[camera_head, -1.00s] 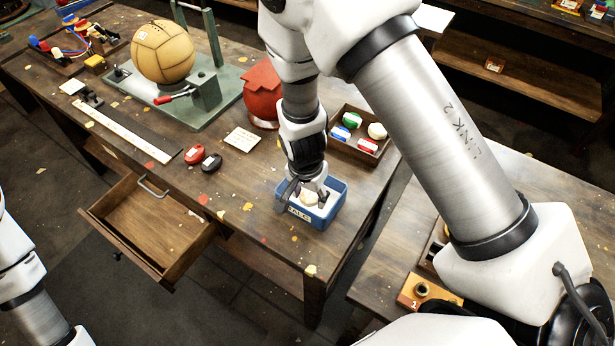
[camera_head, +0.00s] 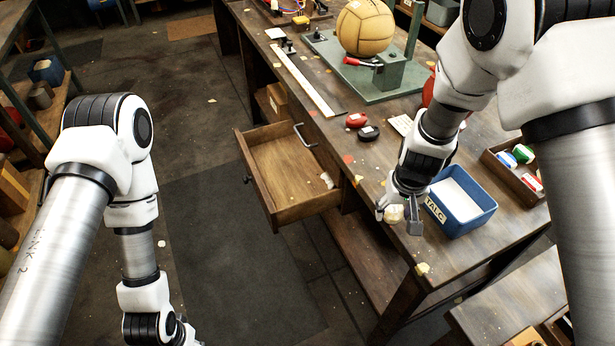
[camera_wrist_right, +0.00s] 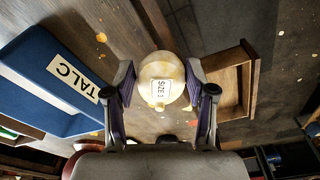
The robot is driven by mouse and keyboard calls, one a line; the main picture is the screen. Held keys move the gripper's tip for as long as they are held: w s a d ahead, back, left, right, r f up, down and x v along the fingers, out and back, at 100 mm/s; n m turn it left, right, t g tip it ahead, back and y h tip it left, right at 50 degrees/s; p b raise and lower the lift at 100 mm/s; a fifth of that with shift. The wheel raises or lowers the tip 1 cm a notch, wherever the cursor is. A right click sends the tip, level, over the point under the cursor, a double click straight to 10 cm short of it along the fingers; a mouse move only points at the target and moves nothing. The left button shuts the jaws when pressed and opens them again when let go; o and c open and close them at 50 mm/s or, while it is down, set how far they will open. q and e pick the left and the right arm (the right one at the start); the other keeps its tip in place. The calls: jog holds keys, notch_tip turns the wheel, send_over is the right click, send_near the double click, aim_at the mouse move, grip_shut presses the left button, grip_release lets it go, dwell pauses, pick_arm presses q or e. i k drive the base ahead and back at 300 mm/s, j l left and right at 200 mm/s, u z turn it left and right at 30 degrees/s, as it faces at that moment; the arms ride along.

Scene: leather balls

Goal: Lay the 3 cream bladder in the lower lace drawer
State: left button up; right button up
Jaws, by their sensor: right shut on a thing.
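The cream bladder (camera_head: 395,214), labelled SIZE 3, is held between the fingers of my right gripper (camera_head: 399,220). The wrist view shows the bladder (camera_wrist_right: 158,72) between both finger pads. My right gripper is just left of the blue TALC tub (camera_head: 474,229), near the bench's front edge. The open wooden drawer (camera_head: 285,172) sticks out from the bench, left of the gripper. A small pale patch shows at its right end; I cannot tell what it is. My left gripper (camera_head: 185,336) is at the bottom edge, mostly cut off.
A ball (camera_head: 365,28) sits on a green stand. A wooden tray (camera_head: 515,178) with coloured pieces stands right. The floor left of the drawer is clear.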

aim_at(266, 164)
jog(key=i+u, duration=0.8)
jog(key=i+l+u, duration=0.15)
jog(key=u, duration=0.3)
jog(key=i+l, duration=0.3)
jog(key=i, duration=0.2)
